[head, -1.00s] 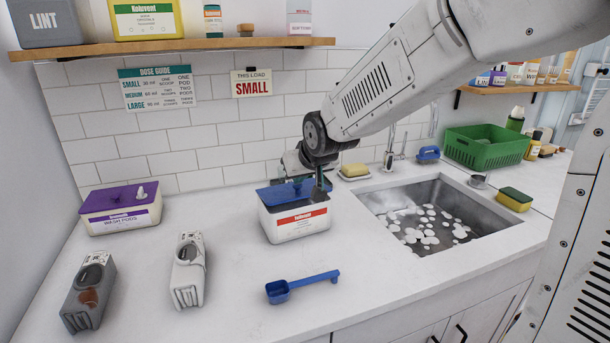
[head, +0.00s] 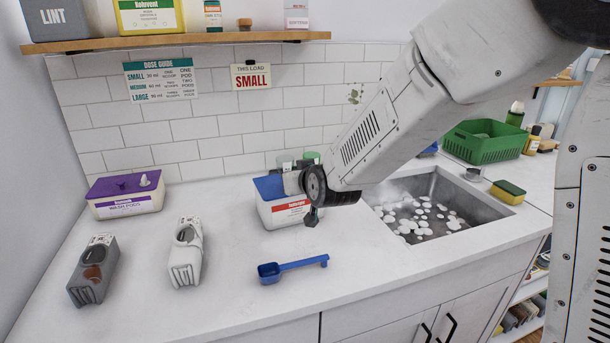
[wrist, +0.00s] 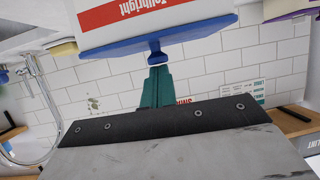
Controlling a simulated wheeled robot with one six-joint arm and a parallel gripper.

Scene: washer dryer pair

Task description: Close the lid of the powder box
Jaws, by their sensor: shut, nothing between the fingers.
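The powder box (head: 287,212) is a white tub with a red label, standing on the counter left of the sink. Its blue lid (head: 268,187) lies across the top, with its right part hidden by my arm. In the wrist view, which is upside down, the box (wrist: 190,14) shows with the lid (wrist: 130,46) along its rim and a small blue knob (wrist: 157,58) on it. I cannot tell whether the lid is fully seated. My gripper (wrist: 155,72) has teal fingers, shut and empty, with their tips close to the knob; contact is unclear.
A blue scoop (head: 292,267) lies in front of the box. The sink (head: 440,205) is at the right. A shelf (head: 180,41) runs above.

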